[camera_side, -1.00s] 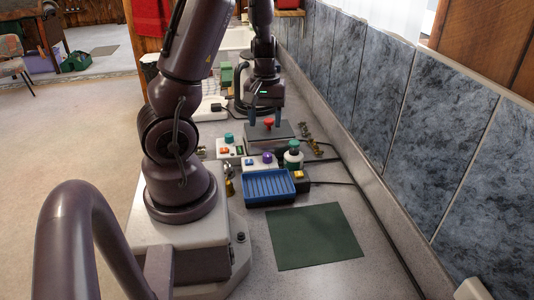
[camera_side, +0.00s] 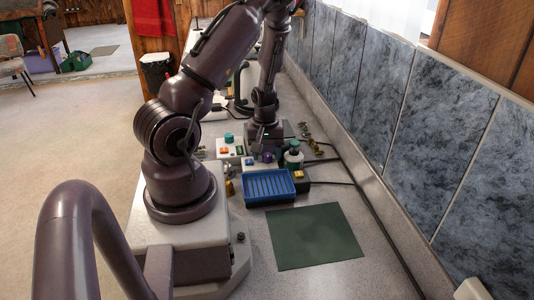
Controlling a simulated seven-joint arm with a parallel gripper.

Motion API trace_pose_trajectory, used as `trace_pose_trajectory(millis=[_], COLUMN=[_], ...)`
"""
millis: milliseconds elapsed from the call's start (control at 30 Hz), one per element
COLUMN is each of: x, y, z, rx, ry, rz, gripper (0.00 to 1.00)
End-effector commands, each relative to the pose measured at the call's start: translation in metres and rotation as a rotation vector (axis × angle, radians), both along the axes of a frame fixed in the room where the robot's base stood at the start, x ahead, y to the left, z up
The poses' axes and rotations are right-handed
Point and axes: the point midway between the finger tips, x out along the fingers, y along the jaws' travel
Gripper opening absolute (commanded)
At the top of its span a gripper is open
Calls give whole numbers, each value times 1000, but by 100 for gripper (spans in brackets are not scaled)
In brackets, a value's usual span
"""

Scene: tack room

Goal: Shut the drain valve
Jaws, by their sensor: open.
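My gripper (camera_side: 264,146) is low over the counter, behind the blue tray, and I take it to be open. Its fingertips are hard to make out behind the small boxes. It is at the dark grey plate (camera_side: 288,129), whose right edge shows beside it. The red knob seen on that plate earlier is now hidden by my gripper. I cannot tell for sure whether that knob is the drain valve. Brass fittings (camera_side: 306,133) stand to the right of the plate, apart from my gripper.
In front of my gripper are a purple-knobbed box (camera_side: 268,158) and a green-capped bottle (camera_side: 293,156). A teal-knobbed box (camera_side: 229,145) stands left. Nearer are the blue tray (camera_side: 267,186) and a bare green mat (camera_side: 314,236). The tiled wall (camera_side: 390,120) bounds the right.

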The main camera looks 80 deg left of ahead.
Motion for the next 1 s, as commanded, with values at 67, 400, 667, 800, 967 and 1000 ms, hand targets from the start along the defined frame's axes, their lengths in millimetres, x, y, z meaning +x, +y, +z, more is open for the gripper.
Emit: trace_pose_trajectory(millis=[67, 400, 667, 800, 967, 1000], x=[0, 0, 0, 0, 0, 0], y=[0, 0, 0, 0, 0, 0], z=[-3, -4, -3, -3, -3, -3], rx=[0, 0, 0, 0, 0, -1], ry=[0, 0, 0, -1, -1, -1], rz=[1, 1, 1, 17, 73, 95], gripper=[54, 36, 5, 5, 5, 5])
